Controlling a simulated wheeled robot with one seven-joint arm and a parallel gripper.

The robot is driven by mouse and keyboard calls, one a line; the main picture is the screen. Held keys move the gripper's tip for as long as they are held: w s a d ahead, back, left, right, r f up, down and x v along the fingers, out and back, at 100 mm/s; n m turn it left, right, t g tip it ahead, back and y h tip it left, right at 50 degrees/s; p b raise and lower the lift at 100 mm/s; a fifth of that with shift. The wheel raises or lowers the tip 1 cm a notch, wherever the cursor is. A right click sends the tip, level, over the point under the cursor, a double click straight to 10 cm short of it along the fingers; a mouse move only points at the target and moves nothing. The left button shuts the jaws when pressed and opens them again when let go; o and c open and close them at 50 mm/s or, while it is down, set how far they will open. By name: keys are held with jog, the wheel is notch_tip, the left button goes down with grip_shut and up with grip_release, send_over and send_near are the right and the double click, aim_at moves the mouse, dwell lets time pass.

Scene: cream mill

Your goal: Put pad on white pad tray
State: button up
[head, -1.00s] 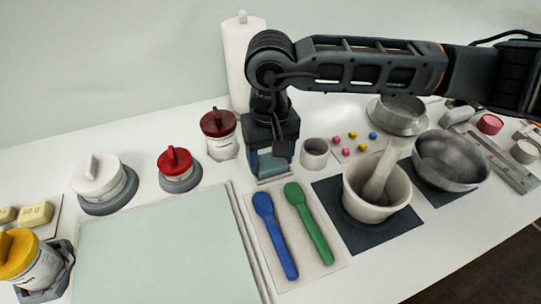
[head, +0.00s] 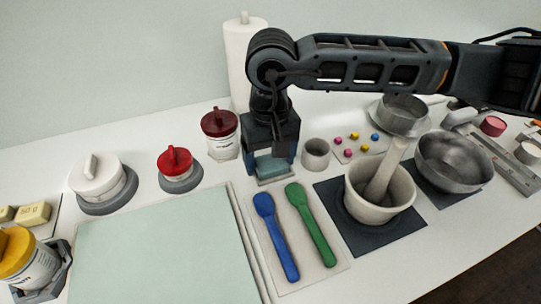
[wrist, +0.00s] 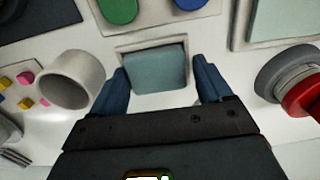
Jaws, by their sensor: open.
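The pad (wrist: 155,68) is a teal block. It lies within the pale rim of a small white pad tray (wrist: 122,49). In the head view the pad (head: 272,167) and the front edge of the tray (head: 275,180) show below my gripper. My gripper (wrist: 163,78) is open and points down, with one blue finger on each side of the pad. Gaps show between the fingers and the pad, so it is not gripped. My gripper (head: 271,160) hides the back of the tray in the head view.
A grey cup (head: 316,154) stands close on the right. A red-lidded jar (head: 220,135) stands on the left. A tray with blue (head: 275,236) and green (head: 311,225) spatulas lies in front. A mortar (head: 380,202) is farther right. A pale green mat (head: 160,250) covers the front left.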

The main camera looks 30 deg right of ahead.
aim_at(271, 162)
jog(key=shift+s+d+f, duration=0.15)
jog(key=shift+d+f, duration=0.1)
jog(key=shift+f, duration=0.4)
jog(key=shift+r+p, duration=0.5)
jog(key=shift+p, duration=0.5)
jog(key=shift+d+r, duration=0.1)
jog(key=shift+r, duration=0.2)
notch_tip(271, 162, up, 12)
jog(key=b, duration=0.1)
